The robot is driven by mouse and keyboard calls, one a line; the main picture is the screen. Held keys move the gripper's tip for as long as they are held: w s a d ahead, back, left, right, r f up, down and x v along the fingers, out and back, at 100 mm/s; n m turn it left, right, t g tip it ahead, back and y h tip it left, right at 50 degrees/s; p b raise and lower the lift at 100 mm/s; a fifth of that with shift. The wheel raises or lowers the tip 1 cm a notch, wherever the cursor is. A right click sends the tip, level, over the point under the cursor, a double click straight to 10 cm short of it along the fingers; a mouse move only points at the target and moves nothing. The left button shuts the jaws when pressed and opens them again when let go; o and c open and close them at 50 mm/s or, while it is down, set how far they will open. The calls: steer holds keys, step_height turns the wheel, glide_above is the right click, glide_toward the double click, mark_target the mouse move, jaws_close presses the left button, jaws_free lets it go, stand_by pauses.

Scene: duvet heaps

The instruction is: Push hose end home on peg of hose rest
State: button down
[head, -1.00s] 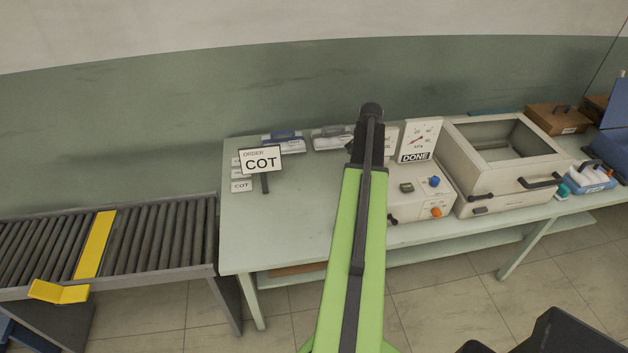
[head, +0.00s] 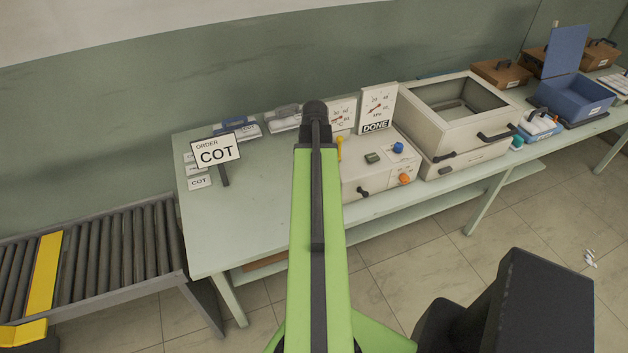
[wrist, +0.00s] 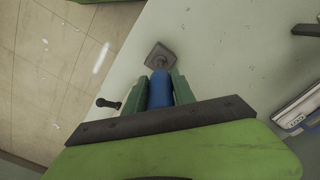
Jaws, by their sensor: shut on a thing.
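In the wrist view my gripper (wrist: 160,83) is shut, its two green fingers on either side of the blue hose end (wrist: 159,94). The hose rest is a grey square plate (wrist: 160,50) on the pale table, just ahead of the hose end. A short grey peg (wrist: 158,63) stands on it, in line with the blue hose end. The two appear to meet or nearly meet; I cannot tell how far the hose end sits on the peg. In the head view my arm hides the fingers, hose end and hose rest.
A cream control box (head: 375,178) with gauges and a larger open-topped box (head: 460,110) stand to the right. A roller conveyor (head: 90,260) is at the left.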

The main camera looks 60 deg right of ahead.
stand_by(0.3)
step_height(320, 180, down, 6)
steer(key=b, duration=0.5)
steer(key=shift+r+b, duration=0.1)
steer(key=shift+b, duration=0.25)
stand_by(1.2)
steer(key=shift+f+b, duration=0.5)
steer(key=shift+f+b, duration=1.55)
steer(key=c, duration=0.9)
jaws_free()
steer(key=shift+c, duration=0.2)
steer(key=shift+r, duration=0.15)
